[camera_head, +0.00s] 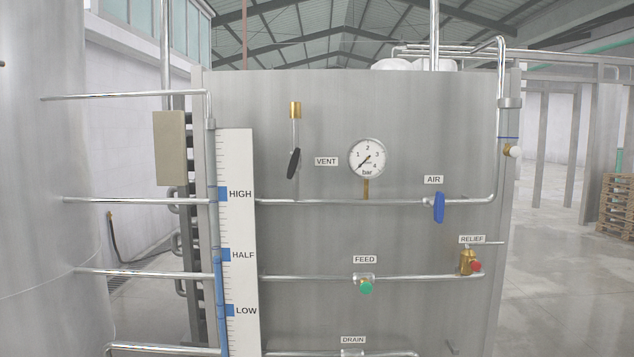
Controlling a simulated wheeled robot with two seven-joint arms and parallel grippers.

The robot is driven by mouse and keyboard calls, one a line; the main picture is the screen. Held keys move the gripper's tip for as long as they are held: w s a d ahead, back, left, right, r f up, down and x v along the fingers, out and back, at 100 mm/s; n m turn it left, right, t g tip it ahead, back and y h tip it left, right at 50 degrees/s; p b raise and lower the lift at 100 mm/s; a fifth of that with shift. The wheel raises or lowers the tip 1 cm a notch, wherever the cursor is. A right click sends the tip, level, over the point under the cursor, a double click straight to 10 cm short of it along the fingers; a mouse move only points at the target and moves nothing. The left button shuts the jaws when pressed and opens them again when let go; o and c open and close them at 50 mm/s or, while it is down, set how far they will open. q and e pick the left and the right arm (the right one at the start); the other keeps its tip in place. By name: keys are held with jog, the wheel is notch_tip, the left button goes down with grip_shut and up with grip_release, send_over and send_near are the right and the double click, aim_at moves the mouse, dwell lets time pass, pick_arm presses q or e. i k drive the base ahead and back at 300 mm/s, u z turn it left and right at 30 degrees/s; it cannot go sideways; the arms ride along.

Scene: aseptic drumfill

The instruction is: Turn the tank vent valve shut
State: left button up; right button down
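The tank vent valve's black lever handle (294,163) is on the grey panel (320,110), left of the VENT label (326,161). The handle stands nearly upright, slightly tilted, roughly in line with the short vertical pipe above it. A brass fitting (295,110) tops that pipe. Neither of my grippers shows in the head view.
Right of the vent are a pressure gauge (367,158), a blue AIR handle (438,207), a green FEED knob (366,287) and a brass RELIEF valve (467,262). A level scale (237,220) stands at left. Steel pipes (340,201) run across the panel. Open floor lies right.

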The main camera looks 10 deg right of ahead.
aim_at(295, 160)
jog(key=z, duration=1)
jog(key=i, duration=1.2)
jog(key=u, duration=0.15)
